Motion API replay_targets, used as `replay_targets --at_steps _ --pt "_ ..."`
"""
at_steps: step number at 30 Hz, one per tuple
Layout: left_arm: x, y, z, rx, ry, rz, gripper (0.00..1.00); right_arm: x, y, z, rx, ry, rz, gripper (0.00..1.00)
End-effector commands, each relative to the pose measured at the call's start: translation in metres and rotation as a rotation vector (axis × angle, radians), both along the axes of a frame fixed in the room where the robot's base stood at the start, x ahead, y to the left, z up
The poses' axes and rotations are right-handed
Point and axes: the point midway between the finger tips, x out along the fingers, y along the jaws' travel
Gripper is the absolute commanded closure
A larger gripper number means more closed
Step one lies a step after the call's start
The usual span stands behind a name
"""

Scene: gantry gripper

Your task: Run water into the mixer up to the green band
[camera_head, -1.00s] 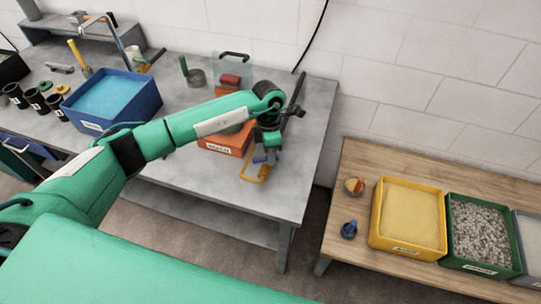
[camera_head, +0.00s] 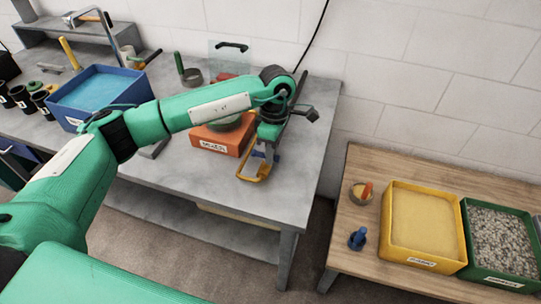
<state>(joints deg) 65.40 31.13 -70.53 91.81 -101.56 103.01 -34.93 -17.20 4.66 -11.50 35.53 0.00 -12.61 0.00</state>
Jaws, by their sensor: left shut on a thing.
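The orange mixer box (camera_head: 209,134), labelled on its front, stands on the grey bench. Its inside is mostly hidden by my left arm, so I cannot see a water level or a green band. My left gripper (camera_head: 266,152) points down just right of the mixer. It appears shut on a small blue handle (camera_head: 278,156), beside a yellow loop-shaped part (camera_head: 256,173); the fingers largely hide the contact. A blue bin (camera_head: 99,87) with light-blue contents, seemingly water, stands to the left. My right gripper is not in view.
A clear panel with a black handle (camera_head: 230,46) and a green-handled pan (camera_head: 191,76) are behind the mixer. Several black cups (camera_head: 22,99) stand at left. The wooden table at right holds a yellow bin (camera_head: 385,220), a green bin (camera_head: 466,236) and a blue piece (camera_head: 357,239).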

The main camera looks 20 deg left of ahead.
Motion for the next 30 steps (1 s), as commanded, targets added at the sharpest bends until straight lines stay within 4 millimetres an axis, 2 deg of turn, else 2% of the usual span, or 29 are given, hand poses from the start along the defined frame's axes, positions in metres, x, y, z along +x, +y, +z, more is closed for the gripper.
replay_targets --at_steps 11,12,15,25,30 --pt "-0.001 -0.003 0.002 -0.007 -0.002 -0.013 1.00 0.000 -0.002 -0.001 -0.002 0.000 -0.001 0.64" --pt "-0.001 -0.003 0.002 -0.007 -0.002 -0.013 0.83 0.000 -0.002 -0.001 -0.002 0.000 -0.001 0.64" --pt "0.000 -0.003 0.001 -0.005 -0.002 -0.011 0.64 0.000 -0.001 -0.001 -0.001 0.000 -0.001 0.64" --pt "0.000 -0.001 0.002 -0.002 -0.001 -0.009 0.64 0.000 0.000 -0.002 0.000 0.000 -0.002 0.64" --pt "0.005 -0.002 0.021 -0.003 -0.005 -0.009 0.64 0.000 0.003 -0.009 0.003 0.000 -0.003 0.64"
